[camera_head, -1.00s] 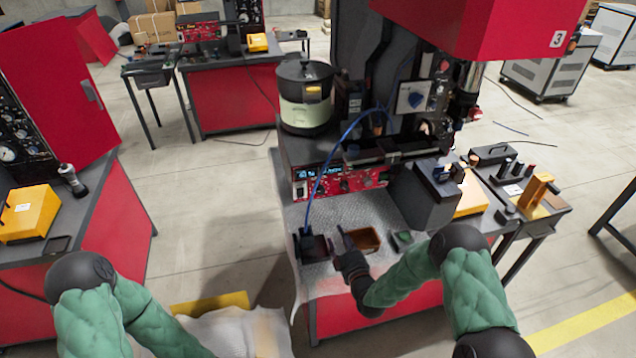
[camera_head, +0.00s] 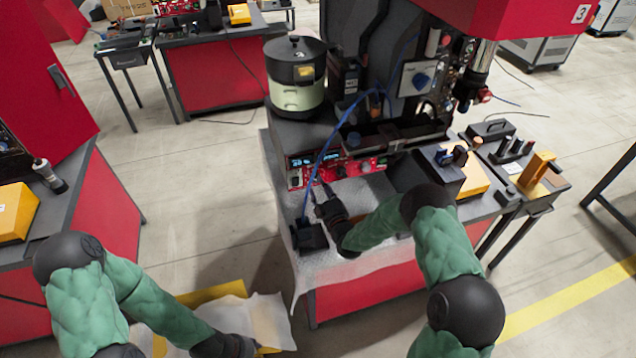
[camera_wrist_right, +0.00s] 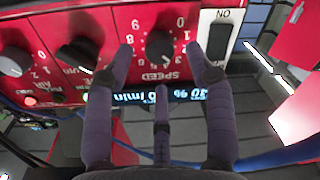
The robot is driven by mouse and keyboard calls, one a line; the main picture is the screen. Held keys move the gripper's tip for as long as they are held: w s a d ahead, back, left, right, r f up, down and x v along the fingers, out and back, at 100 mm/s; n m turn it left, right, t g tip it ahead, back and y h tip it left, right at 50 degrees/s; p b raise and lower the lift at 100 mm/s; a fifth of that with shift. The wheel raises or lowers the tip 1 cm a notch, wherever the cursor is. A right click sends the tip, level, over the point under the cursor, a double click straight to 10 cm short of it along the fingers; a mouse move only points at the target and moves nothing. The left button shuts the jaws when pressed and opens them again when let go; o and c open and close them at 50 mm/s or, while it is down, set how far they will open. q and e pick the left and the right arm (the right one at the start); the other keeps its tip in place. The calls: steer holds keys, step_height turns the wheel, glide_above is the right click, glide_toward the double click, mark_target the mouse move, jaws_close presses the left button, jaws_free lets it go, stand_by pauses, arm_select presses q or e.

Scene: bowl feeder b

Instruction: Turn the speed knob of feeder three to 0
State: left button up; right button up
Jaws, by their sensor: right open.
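The speed knob (camera_wrist_right: 159,46) is a black round knob on the red control panel (camera_wrist_right: 95,18) of feeder three. The wrist view shows the panel upside down, with the word SPEED and a number scale around the knob. I cannot tell the pointer's setting. My right gripper (camera_wrist_right: 160,62) is open, its fingers on either side of the knob with gaps visible. In the head view, my right gripper (camera_head: 324,204) is just in front of the panel (camera_head: 362,167). My left gripper (camera_head: 236,346) is low at the bottom, its fingers unclear.
Other knobs (camera_wrist_right: 14,62) sit along the panel. A blue cable (camera_head: 322,152) hangs across the panel's front. The bowl feeder (camera_head: 296,78) stands behind; a black box (camera_head: 309,238) lies on the mat.

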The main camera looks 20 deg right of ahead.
mark_target(317, 180)
steer(key=shift+w+a, duration=0.15)
steer(key=shift+w, duration=1.4)
jaws_close()
